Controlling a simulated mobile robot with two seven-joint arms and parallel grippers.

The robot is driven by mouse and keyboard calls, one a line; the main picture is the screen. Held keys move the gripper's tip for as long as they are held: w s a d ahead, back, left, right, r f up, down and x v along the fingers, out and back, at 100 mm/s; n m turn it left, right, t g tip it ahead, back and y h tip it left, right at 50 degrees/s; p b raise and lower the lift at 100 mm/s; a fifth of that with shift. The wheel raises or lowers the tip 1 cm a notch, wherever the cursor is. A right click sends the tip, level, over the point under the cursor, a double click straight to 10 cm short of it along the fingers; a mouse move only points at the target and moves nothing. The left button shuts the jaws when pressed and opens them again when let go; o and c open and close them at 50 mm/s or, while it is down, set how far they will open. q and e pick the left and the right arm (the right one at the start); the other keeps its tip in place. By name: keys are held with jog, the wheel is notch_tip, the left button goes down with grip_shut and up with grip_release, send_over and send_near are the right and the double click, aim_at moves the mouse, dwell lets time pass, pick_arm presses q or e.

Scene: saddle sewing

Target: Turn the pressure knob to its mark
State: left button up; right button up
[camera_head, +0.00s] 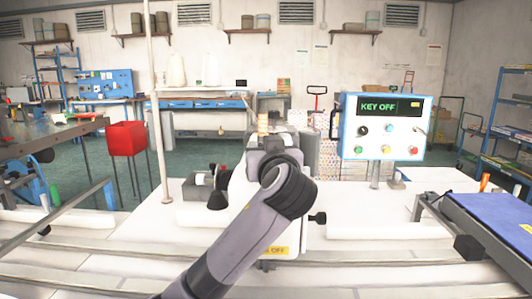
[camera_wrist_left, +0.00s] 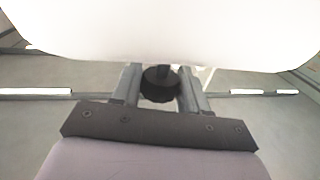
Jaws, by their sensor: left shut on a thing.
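The sewing machine head (camera_head: 238,190) is white and stands at the middle of the white table, largely covered by my left arm in the head view. In the left wrist view, the pressure knob (camera_wrist_left: 160,84) is a dark, ridged, round knob below the white machine body (camera_wrist_left: 160,30). My left gripper (camera_wrist_left: 161,90) has a finger on each side of the knob and is shut on it. Its fingers are hidden behind my arm in the head view. I cannot make out the knob's mark. My right gripper is not in view.
A control box (camera_head: 383,128) reading "KEY OFF" stands behind at right. A thin pole (camera_head: 155,110) rises left of the machine. A black knob (camera_head: 318,218) juts from the machine's right side. A blue-topped stand (camera_head: 498,225) is at far right. The table (camera_head: 385,212) right of the machine is mostly clear.

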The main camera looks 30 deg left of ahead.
pick_arm(q)
jog(key=shift+f+n+g+y+b, duration=0.1)
jog(key=shift+n+g+y+b, duration=0.3)
jog(key=shift+n+g+y, duration=0.8)
jog(key=shift+f+n+g+y+b, duration=0.1)
jog(key=shift+n+g+y+b, duration=0.3)
jog(key=shift+n+g+y, duration=0.75)
jog(key=shift+g+h, duration=0.35)
jog(key=shift+g, duration=0.3)
jog(key=o, duration=1)
jog(key=shift+r, duration=0.1)
jog(key=shift+c, duration=0.2)
jog(key=b+v, duration=0.1)
jog(key=v, duration=0.5)
jog(key=shift+d+b, duration=0.1)
jog(key=shift+b, duration=0.25)
jog(key=shift+s+d, duration=0.25)
jog(key=shift+d, duration=0.2)
